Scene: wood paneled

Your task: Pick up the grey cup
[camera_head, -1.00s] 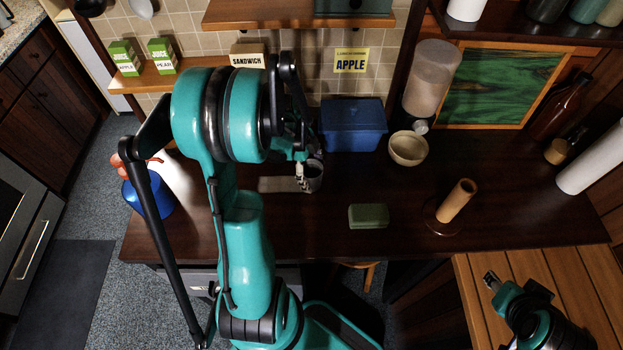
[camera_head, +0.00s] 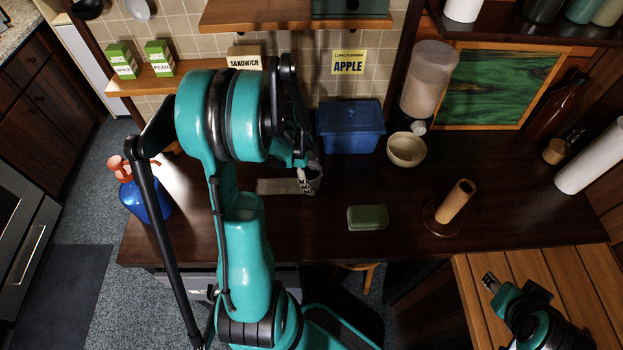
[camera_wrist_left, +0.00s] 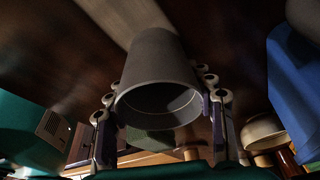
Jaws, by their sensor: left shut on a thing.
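The grey cup (camera_head: 315,180) is on or just above the dark wooden counter, partly hidden behind my left gripper (camera_head: 308,178). In the left wrist view the grey cup (camera_wrist_left: 153,60) fills the middle, with its open rim facing the camera. The fingers of my left gripper (camera_wrist_left: 160,90) press against it from both sides, so the gripper is shut on the cup. I cannot tell whether its base is clear of the counter. My right gripper (camera_head: 489,281) is at the lower right over a lighter wooden surface, away from the cup; its jaw state is unclear.
A blue box (camera_head: 350,128) and a cream bowl (camera_head: 406,150) stand behind and right of the cup. A green block (camera_head: 367,217) and a wooden holder (camera_head: 455,203) are nearer the front. A blue spray bottle (camera_head: 148,203) stands at the left. A shelf (camera_head: 300,15) is above.

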